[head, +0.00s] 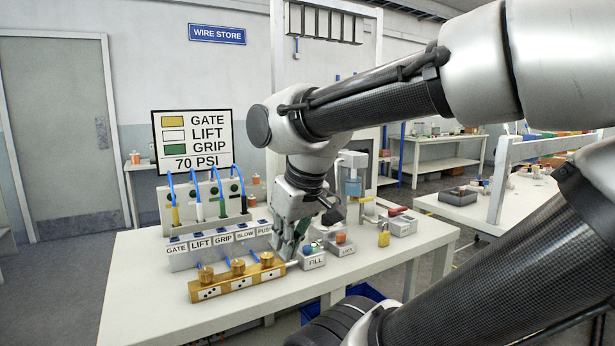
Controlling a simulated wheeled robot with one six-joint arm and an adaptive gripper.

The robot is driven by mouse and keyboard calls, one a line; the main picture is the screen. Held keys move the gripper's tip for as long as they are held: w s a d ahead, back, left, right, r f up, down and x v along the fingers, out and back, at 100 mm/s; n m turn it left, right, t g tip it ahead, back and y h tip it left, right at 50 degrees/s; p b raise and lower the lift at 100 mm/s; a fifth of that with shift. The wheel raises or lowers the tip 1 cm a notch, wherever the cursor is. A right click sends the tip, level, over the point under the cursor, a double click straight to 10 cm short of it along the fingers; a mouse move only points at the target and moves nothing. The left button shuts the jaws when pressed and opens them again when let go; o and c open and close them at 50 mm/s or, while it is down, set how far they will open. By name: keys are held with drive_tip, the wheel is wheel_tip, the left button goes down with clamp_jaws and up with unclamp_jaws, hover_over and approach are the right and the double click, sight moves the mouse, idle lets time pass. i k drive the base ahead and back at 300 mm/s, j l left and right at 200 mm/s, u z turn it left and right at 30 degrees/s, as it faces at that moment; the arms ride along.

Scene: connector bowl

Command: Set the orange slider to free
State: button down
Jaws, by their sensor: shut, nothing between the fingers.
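I cannot clearly make out an orange slider or a "free" mark. A small yellow-orange part (362,200) shows at the foot of the upright unit with a blue bowl (353,187), right of my gripper; I cannot tell if it is the slider. My gripper (284,252) points down over the bench, just left of the FILL box (312,260) and behind the brass manifold (238,283). It is shut and empty. It hides part of the bench and the right end of the labelled row behind it.
The white bench (150,262) carries a labelled socket row (200,253), a box with an orange piece (341,247), a yellow padlock (383,238) and a grey box with a red handle (400,224). Blue hoses rise behind. The bench's front left is clear.

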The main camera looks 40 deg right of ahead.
sight(341, 237)
drive_tip(key=z, duration=1.3)
